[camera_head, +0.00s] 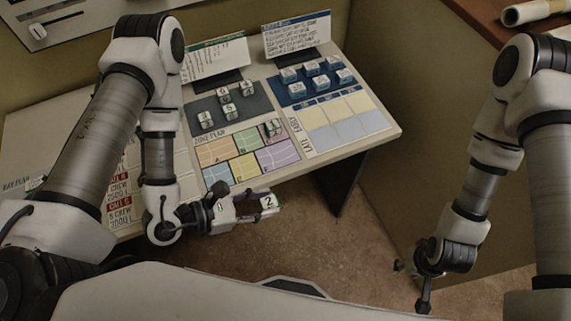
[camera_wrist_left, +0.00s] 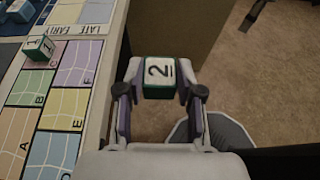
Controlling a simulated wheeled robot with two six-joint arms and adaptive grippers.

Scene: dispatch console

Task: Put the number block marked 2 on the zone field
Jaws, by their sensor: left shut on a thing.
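My left gripper (camera_head: 262,207) is shut on the number block marked 2 (camera_head: 269,203), a white block with green edges. In the left wrist view the block (camera_wrist_left: 158,70) sits between both fingertips, beyond the console's front edge and over the floor. The zone plan (camera_head: 247,168) is a grid of coloured fields on the console, also in the left wrist view (camera_wrist_left: 65,107), where letters A, B, C, E and F show. Another number block (camera_head: 272,128) stands on the pink field C. My right gripper (camera_head: 424,298) hangs low at the right, away from the console; its fingers are unclear.
A dark tray (camera_head: 258,104) behind the zone plan holds several number blocks. A blue panel (camera_head: 296,92) with several blue-white blocks lies to its right, above the early/late grid (camera_head: 345,122). Two upright cards stand at the back. Open floor (camera_head: 330,240) lies before the console.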

